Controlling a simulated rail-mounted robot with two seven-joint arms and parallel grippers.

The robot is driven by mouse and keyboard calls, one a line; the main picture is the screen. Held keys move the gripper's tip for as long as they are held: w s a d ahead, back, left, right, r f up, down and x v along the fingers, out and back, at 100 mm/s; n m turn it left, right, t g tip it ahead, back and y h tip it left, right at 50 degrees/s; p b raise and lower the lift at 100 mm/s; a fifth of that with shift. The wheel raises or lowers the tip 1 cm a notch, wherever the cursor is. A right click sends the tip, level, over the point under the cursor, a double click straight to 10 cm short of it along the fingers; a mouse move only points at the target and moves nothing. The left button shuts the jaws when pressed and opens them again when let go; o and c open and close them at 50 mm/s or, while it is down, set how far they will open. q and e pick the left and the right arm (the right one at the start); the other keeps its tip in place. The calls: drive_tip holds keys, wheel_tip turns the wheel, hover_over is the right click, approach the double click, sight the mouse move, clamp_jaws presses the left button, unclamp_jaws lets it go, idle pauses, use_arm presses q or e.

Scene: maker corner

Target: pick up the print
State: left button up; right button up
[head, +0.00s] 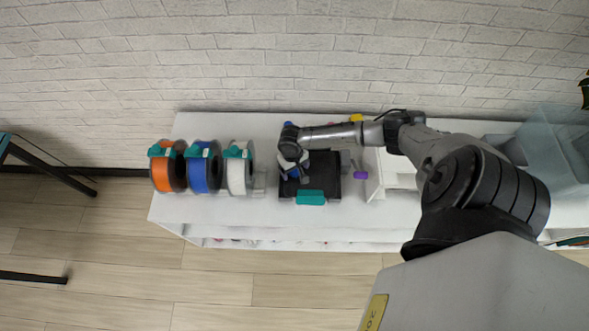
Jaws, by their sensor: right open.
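My right gripper (293,170) reaches in from the right, over the left part of a black plate (322,176) on the white bench. Its jaws are open. A small blue piece (291,172) shows at the fingertips; it may be the print, but the gripper covers much of it. I cannot tell whether the fingers touch it. A teal block (311,197) sits at the front edge of the black plate. My left gripper is not in view.
Orange (161,173), blue (199,174) and white (236,176) spools with teal tops stand left on the white bench (180,210). A purple item (360,175) lies right of the plate. A clear bin (555,150) stands far right. A brick wall runs behind.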

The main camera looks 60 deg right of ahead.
drive_tip(key=shift+c, duration=0.3)
drive_tip(key=c, duration=1)
drive_tip(key=shift+o, duration=0.2)
drive_tip(key=shift+r, duration=0.1)
